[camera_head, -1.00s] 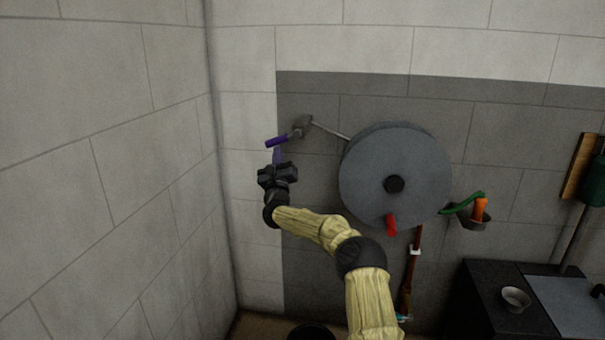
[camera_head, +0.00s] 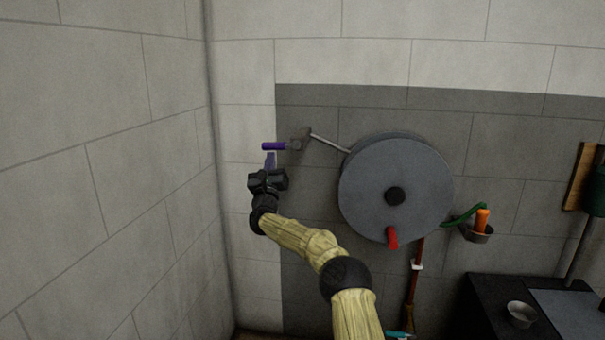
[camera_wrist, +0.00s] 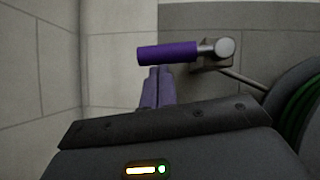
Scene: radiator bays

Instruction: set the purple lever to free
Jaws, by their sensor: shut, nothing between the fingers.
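The purple lever (camera_head: 273,146) sticks out to the left from a grey mount (camera_head: 300,139) on the wall and lies about level. In the wrist view the purple lever (camera_wrist: 167,53) shows as a thick purple grip on a short metal shaft. My gripper (camera_head: 270,159) is just below the lever's outer part, with its fingers pointing up. In the wrist view my gripper (camera_wrist: 158,76) is shut and empty, its fingertips close under the grip. I cannot tell whether they touch it. No marking for free is readable.
A large grey hose reel (camera_head: 375,190) with a red handle (camera_head: 392,238) is on the wall to the right, joined to the mount by a thin pipe (camera_head: 330,143). A cup with an orange object (camera_head: 482,220) is farther right. A side wall (camera_head: 110,180) stands at the left.

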